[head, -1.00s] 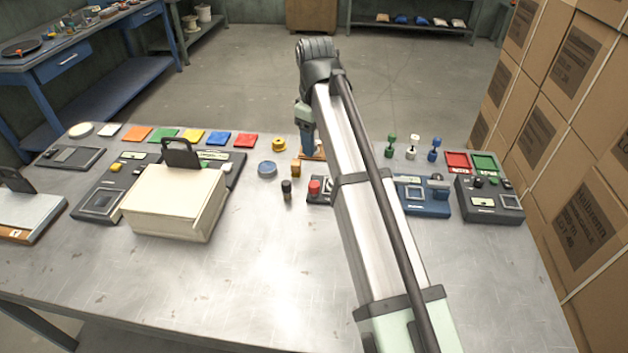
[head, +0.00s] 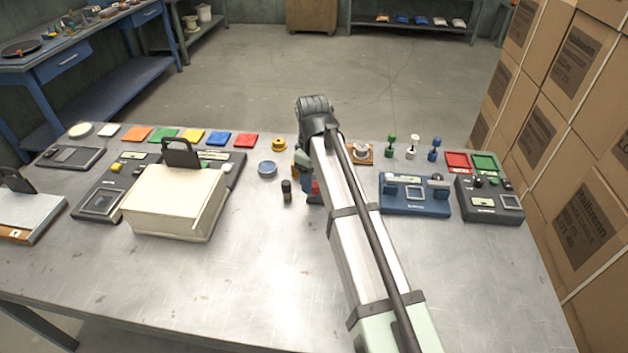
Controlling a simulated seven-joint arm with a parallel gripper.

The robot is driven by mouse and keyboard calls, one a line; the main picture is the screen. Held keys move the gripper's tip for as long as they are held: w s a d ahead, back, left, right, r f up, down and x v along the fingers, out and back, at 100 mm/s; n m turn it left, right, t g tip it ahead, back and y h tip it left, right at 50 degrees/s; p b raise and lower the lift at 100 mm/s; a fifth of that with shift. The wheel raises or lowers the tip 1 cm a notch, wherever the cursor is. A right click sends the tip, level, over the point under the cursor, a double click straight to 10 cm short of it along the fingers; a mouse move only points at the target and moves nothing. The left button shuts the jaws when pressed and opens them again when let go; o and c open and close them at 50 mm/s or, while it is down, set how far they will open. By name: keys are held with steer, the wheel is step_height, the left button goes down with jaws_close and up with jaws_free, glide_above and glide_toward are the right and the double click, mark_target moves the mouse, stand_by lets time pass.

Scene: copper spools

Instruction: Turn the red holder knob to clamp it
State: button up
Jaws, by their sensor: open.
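The gripper is open. Its fingertips are largely hidden, and I cannot tell whether they touch the knob.
A small dark cylinder (head: 287,192) stands just left of the gripper. A blue device (head: 414,207) is on the right. The front of the table (head: 250,290) is clear.

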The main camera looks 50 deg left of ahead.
steer(key=shift+f, duration=0.65)
steer(key=c, duration=1)
